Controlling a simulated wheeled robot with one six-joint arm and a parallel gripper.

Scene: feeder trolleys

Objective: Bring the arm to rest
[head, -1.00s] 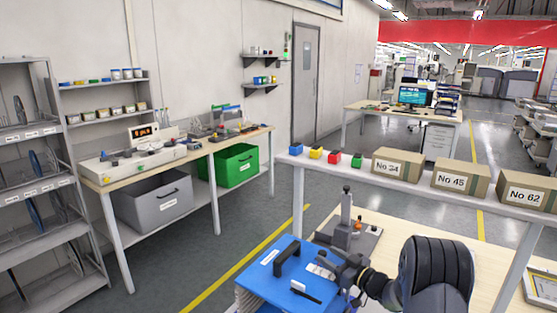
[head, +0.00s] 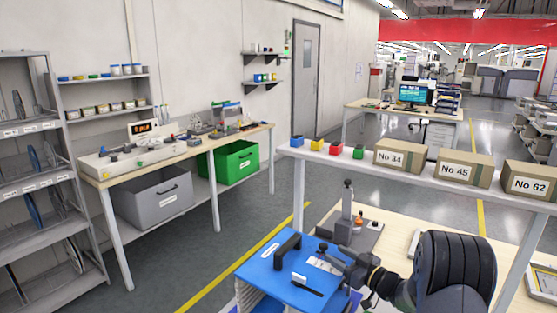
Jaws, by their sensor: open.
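My arm comes in at the lower right of the head view. My gripper (head: 327,254) is small and dark, over the right side of a blue-topped trolley or case (head: 267,266). It looks empty, and its jaws are open. Whether its tips touch the blue top cannot be told. The blue top carries a black handle (head: 287,245), a white label and a small dark lever.
A grey stand with a post (head: 347,205) is close behind my gripper. A raised shelf (head: 340,163) bears small coloured blocks and cardboard boxes (head: 402,157). A workbench (head: 225,139) stands left. The floor between is clear.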

